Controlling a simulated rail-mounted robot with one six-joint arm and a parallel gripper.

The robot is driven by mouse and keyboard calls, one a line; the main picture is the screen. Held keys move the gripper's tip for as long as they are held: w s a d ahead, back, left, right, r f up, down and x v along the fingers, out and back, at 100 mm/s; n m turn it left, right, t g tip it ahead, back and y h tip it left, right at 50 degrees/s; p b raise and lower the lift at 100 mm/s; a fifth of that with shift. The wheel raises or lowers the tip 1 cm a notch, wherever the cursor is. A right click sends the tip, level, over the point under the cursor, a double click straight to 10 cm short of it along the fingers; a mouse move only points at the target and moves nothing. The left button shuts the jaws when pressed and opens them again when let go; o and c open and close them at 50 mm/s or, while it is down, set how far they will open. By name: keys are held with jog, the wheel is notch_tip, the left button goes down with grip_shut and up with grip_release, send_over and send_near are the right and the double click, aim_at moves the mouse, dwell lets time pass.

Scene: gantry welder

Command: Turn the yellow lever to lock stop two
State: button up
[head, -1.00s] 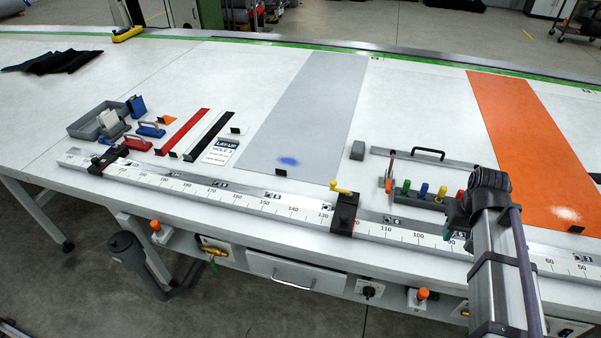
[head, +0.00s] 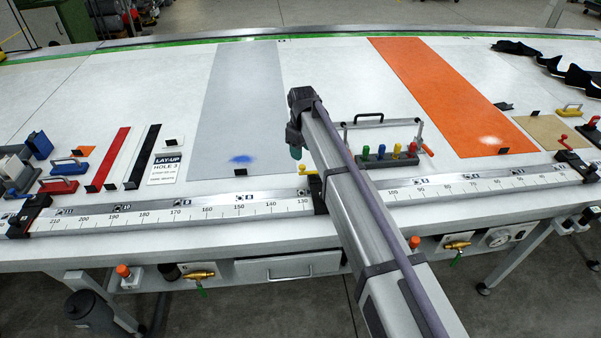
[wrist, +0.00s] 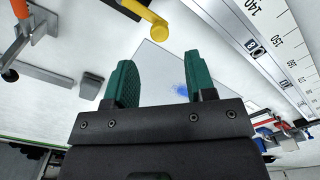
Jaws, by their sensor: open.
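The yellow lever (head: 307,172) sits on top of the black middle stop (head: 319,194) on the ruled rail (head: 230,208). My arm partly covers that stop in the head view. In the wrist view the lever's round yellow end (wrist: 158,29) shows at the top, beyond and above the left finger. My gripper (head: 296,150) is just behind the lever in the head view, over the table. Its two green fingers (wrist: 155,82) are apart with nothing between them. The lever is outside the gap. I cannot read a number on the stop.
A rack with coloured pegs (head: 390,155) stands right of my arm, with a black handle behind. Another black stop (head: 27,215) is at the left rail end, and one with a red lever (head: 572,160) is at the right.

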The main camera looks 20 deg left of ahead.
aim_at(302, 166)
notch_tip(302, 166, down, 8)
jog(key=b, duration=0.6)
jog(key=shift+r, duration=0.2)
jog(key=shift+c, duration=0.5)
jog(key=c, duration=0.8)
